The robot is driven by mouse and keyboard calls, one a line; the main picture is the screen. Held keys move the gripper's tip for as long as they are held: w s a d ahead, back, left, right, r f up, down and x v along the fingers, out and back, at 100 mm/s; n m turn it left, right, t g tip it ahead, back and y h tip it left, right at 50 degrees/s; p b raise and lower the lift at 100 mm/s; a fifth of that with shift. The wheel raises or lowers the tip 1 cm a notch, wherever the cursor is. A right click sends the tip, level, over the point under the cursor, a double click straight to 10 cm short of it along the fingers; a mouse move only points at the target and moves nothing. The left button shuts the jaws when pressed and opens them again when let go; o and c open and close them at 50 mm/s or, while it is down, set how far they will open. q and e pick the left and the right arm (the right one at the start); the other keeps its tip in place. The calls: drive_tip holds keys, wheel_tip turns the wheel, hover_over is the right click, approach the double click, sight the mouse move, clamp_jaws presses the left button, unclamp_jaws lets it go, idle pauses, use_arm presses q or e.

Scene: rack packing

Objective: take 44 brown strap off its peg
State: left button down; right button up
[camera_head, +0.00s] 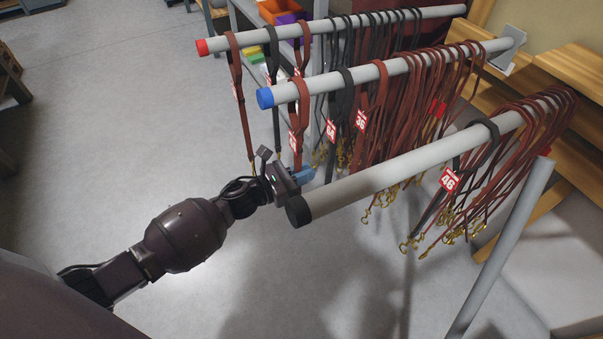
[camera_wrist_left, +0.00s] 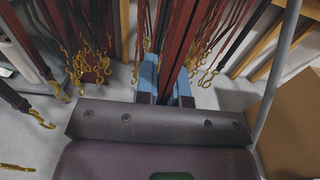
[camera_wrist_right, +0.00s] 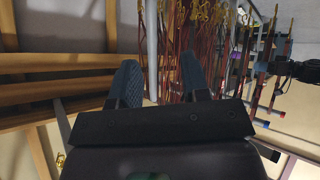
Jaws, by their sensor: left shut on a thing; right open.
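A brown strap (camera_head: 305,103) with a red tag (camera_head: 293,141) hangs in a loop over the near end of the blue-ended peg (camera_head: 290,92). I cannot read the tag's number for sure. My left gripper (camera_head: 301,176) is below that peg, at the strap's lower part. In the left wrist view its blue fingertips (camera_wrist_left: 167,84) are shut on the brown strap (camera_wrist_left: 177,45), which runs up from between them. The strap's lower end is hidden by the gripper. My right gripper (camera_wrist_right: 160,80) is open and empty, away from the straps; it is outside the head view.
A black-ended peg (camera_head: 390,172) with a black strap tagged 46 (camera_head: 450,180) lies just right of my left gripper. A red-ended peg (camera_head: 260,37) is behind. More brown and black straps with brass clips crowd the pegs. The floor (camera_head: 110,130) at left is clear.

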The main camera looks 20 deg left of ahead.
use_arm(q)
wheel_tip(320, 180, up, 4)
drive_tip(key=p, duration=0.2)
drive_tip(key=v, duration=1.8)
drive_tip(key=shift+f+p, duration=0.3)
drive_tip(key=shift+p, duration=0.05)
use_arm(e)
drive_tip(key=shift+s+d+m, duration=0.35)
drive_tip(key=shift+s+m, duration=0.15)
drive_tip(key=shift+s, duration=0.05)
drive_tip(key=shift+r, duration=0.15)
